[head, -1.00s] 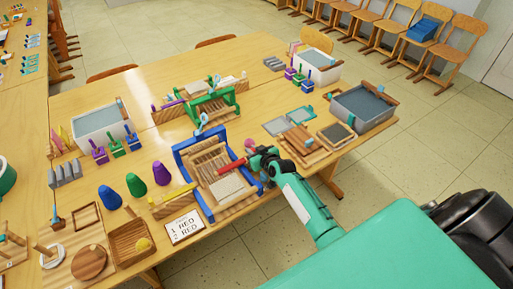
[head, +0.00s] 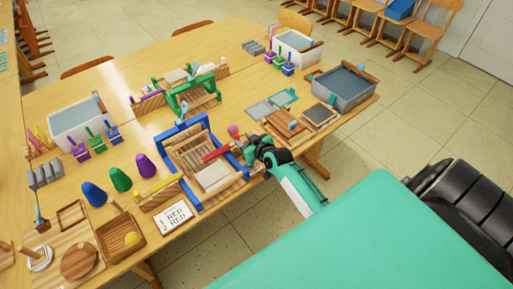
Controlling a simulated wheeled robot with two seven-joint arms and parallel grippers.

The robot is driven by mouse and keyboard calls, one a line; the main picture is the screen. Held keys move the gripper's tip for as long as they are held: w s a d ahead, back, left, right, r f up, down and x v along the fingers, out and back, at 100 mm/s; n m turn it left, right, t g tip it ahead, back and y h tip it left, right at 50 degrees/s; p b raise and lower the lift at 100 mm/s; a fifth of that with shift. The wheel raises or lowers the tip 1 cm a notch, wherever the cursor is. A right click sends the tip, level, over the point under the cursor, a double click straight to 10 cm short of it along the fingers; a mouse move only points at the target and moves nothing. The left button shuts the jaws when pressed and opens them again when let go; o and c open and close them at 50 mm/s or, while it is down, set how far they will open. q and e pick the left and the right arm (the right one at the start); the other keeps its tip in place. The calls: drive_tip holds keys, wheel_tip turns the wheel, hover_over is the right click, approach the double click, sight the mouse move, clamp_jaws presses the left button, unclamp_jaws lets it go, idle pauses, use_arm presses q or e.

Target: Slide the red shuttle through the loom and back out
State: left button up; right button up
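The loom has a blue frame (head: 188,191) with wooden slats and a pale woven piece (head: 212,176) at its front. It stands near the table's front edge. The red shuttle (head: 215,154) is a short bar lying across the loom's right part, its left end over the slats inside the frame. My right gripper (head: 238,148) is at the shuttle's right end, by the loom's right side, and appears shut on it. The fingertips are small and partly hidden. My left gripper is not in view.
A card reading RED (head: 174,216) and a yellow shuttle (head: 160,185) lie left of the loom. A green loom (head: 192,92) stands behind. A pink ball (head: 234,131) is close to my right gripper. Wooden boards (head: 283,124) and a grey tub (head: 344,88) are at right.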

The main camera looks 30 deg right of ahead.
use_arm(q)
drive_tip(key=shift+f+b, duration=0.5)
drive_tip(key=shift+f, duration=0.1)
use_arm(e)
drive_tip(key=v, duration=0.8)
